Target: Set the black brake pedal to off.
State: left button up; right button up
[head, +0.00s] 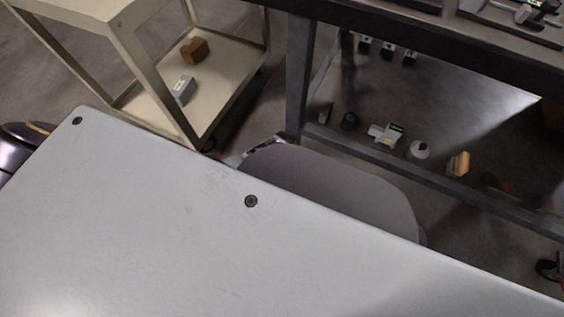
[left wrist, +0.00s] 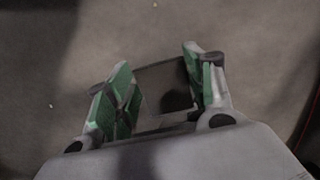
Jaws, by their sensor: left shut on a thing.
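In the left wrist view, my left gripper (left wrist: 158,60) has green-padded fingers and is shut on a dark flat plate, which looks like the black brake pedal (left wrist: 165,87). The plate lies between the two fingers, and its lower end is hidden near the gripper's palm. Plain grey-brown floor shows behind it. In the head view I cannot make out the pedal or either gripper. My right gripper is in neither view.
A beige shelf cart (head: 128,50) stands at the upper left, with a brown block (head: 194,49) and a small grey box (head: 183,90) on its lower shelf. A dark-framed bench (head: 300,75) stands at the upper right. Several small items lie beneath it.

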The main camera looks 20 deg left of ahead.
aim_at(283, 168)
pick_arm(q)
jog(key=shift+r, duration=0.1)
jog(key=o, duration=1.5)
jog(key=shift+c, duration=0.2)
jog(key=shift+w+r, duration=0.1)
jog(key=shift+r, duration=0.1)
notch_tip(283, 168, up, 12)
jog(key=w, duration=0.1)
jog(key=shift+f, duration=0.2)
dwell(0.3)
dwell(0.4)
